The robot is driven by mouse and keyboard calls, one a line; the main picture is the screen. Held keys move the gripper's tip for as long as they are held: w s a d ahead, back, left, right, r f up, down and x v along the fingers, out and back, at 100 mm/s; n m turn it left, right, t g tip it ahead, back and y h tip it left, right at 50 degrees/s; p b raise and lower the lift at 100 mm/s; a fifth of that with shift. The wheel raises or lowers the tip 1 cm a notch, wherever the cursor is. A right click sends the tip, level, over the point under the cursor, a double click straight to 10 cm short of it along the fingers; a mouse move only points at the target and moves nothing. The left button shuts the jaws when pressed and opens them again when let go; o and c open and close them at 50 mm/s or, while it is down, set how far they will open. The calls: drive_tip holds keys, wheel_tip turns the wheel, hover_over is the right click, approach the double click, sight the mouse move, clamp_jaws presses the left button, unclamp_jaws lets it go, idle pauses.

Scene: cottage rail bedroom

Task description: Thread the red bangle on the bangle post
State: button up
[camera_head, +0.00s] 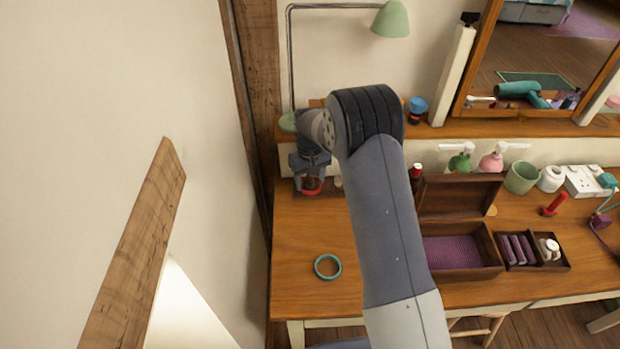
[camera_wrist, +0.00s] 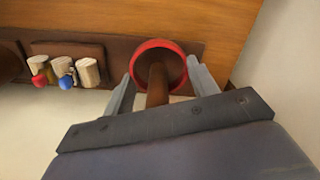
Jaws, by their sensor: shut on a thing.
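The red bangle (camera_wrist: 177,44) is between the fingertips of my gripper (camera_wrist: 160,72) in the wrist view, and the gripper is shut on it. The brown bangle post (camera_wrist: 156,84) shows inside the ring and crosses in front of its near rim, so the bangle appears to be around the post, low by the dark base board (camera_wrist: 202,52). Whether the bangle touches the board is unclear. In the head view, the bangle (camera_head: 312,191) shows as a red patch below my gripper (camera_head: 311,178) at the back left of the table; my arm hides part of the area.
A teal bangle (camera_head: 328,267) lies on the wooden table (camera_head: 300,240). An open dark box (camera_head: 461,252) and a small tray (camera_head: 531,262) stand to the right. A green lamp (camera_head: 391,19) stands behind my gripper, and the wall is close on the left.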

drive_tip(key=o, duration=1)
drive_tip(key=shift+o, duration=0.2)
wheel_tip(320, 180, up, 11)
drive_tip(key=shift+f+b, duration=0.1)
drive_tip(key=shift+b, duration=0.35)
wheel_tip(320, 180, down, 11)
drive_tip(key=shift+r+p, duration=0.2)
drive_tip(key=shift+p, duration=0.4)
drive_tip(key=shift+r+p, duration=0.35)
drive_tip(key=shift+r, duration=0.25)
